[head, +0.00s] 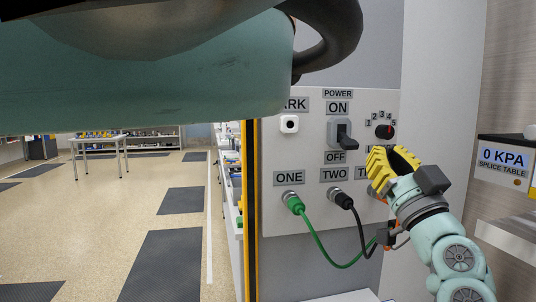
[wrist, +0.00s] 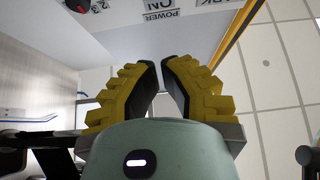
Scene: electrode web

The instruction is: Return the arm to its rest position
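My gripper (head: 393,165) is in front of the right part of a white control panel (head: 312,150). Its yellow, ribbed fingers hide part of the panel, including most of a third label. The wrist view also shows the gripper (wrist: 160,66), its dark finger pads a small gap apart with nothing between them. My arm (head: 455,255) bends up from the lower right of the head view.
A green plug (head: 293,202) sits at ONE and a black plug (head: 343,200) at TWO, with cables hanging below. The panel has a power switch (head: 341,134) and a dial (head: 384,131). A splice table display (head: 504,157) stands right. Open floor lies left.

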